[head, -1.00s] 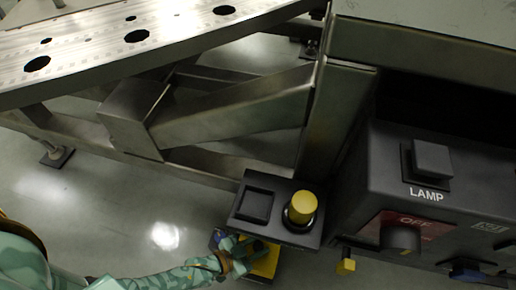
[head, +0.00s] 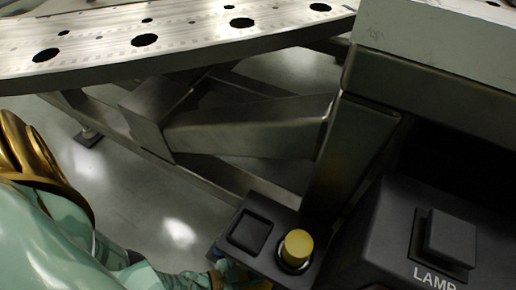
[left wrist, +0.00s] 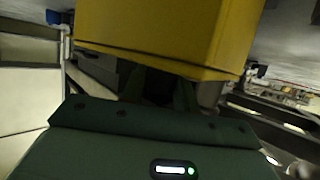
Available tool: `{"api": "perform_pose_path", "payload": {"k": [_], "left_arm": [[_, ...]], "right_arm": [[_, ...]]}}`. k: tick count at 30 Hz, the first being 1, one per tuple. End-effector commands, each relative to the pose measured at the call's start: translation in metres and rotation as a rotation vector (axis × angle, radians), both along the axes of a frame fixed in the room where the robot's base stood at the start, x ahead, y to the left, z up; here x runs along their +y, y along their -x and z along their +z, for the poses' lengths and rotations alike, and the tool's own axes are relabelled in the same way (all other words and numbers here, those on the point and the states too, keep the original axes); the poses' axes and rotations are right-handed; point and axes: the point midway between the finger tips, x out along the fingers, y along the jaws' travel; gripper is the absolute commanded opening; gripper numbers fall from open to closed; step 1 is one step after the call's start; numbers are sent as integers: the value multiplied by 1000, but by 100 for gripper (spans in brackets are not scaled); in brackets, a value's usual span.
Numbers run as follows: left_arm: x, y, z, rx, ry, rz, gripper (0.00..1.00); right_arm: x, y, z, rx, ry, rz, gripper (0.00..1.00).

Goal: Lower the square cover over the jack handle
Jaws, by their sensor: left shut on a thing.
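The square cover is a large yellow box (left wrist: 165,35) filling the top of the left wrist view. My left gripper (left wrist: 160,88) is shut on its lower edge; the exact grip is dark. In the head view this gripper (head: 226,272) is only partly visible at the bottom edge, beside a black box (head: 262,268), and the cover is out of sight there. The black box has a square recess (head: 250,230) and a yellow round knob (head: 297,246). I cannot tell whether this knob is the jack handle. My right gripper is not in view.
A metal plate with dark holes (head: 190,50) spans the upper left, on a steel frame (head: 240,135). A dark panel with a LAMP switch (head: 450,238) stands at the lower right. Shiny floor (head: 130,185) shows between the frame legs and my left arm.

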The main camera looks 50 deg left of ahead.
Motion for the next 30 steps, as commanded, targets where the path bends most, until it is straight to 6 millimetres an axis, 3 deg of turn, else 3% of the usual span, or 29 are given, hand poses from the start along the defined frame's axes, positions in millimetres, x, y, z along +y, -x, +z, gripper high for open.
{"api": "perform_pose_path", "payload": {"k": [26,27,29,30], "left_arm": [[2,5,-2,-1,1,1,0],[2,5,-2,-1,1,1,35],[2,5,-2,-1,1,1,52],[2,5,-3,-1,1,1,55]], "right_arm": [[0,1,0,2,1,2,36],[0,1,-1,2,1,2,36],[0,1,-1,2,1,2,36],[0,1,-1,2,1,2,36]]}}
